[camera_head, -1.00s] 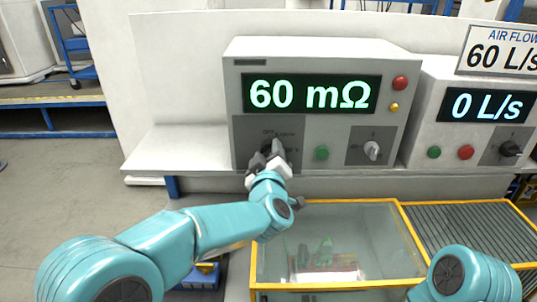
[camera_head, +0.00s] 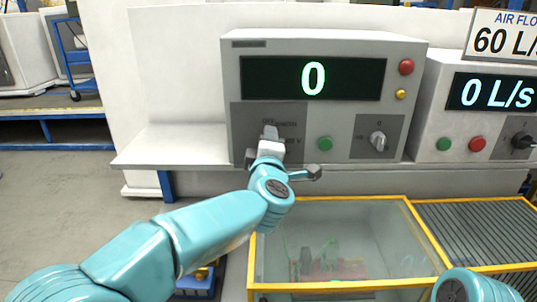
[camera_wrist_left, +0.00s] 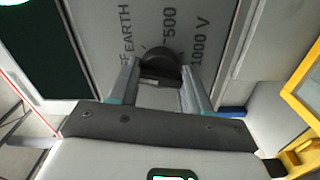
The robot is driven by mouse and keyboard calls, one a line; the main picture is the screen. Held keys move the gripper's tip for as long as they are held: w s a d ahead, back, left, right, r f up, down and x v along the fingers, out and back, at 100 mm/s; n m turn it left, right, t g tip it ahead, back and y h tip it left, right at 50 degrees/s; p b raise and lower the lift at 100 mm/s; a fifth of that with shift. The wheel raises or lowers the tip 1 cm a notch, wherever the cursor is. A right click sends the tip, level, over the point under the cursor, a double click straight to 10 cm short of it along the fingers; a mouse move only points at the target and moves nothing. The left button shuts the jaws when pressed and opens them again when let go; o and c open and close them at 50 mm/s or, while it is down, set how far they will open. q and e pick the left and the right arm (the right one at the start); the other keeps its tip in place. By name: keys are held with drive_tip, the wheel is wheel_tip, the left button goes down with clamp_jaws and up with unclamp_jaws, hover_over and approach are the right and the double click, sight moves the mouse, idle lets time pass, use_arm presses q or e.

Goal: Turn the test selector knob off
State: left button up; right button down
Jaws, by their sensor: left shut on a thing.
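The test selector knob is a round black knob (camera_wrist_left: 160,66) on a dark grey panel of the tester (camera_head: 235,70). Lettering around it includes "EARTH", "500" and "1000 V", with part of "OFF" at the edge. My left gripper (camera_wrist_left: 160,84) is shut on the knob, one finger on each side. In the head view the left gripper (camera_head: 270,133) reaches the lower left panel and hides the knob. Which mark the knob points at cannot be told. The tester's display (camera_head: 313,78) reads "0". My right gripper is out of view.
On the tester are a green button (camera_head: 325,143), a grey knob (camera_head: 378,140), a red button (camera_head: 406,67) and a yellow button (camera_head: 401,94). A second unit (camera_head: 437,112) stands to the right. A yellow-framed glass-topped case (camera_head: 345,240) lies below.

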use_arm(q)
drive_tip(key=shift+f+n+b, duration=0.25)
drive_tip(key=shift+n+b, duration=0.4)
drive_tip(key=shift+n, duration=0.45)
drive_tip(key=o, duration=0.8)
drive_tip(key=shift+o, duration=1.2)
drive_tip(key=shift+s+a+r, duration=0.15)
drive_tip(key=shift+r, duration=0.05)
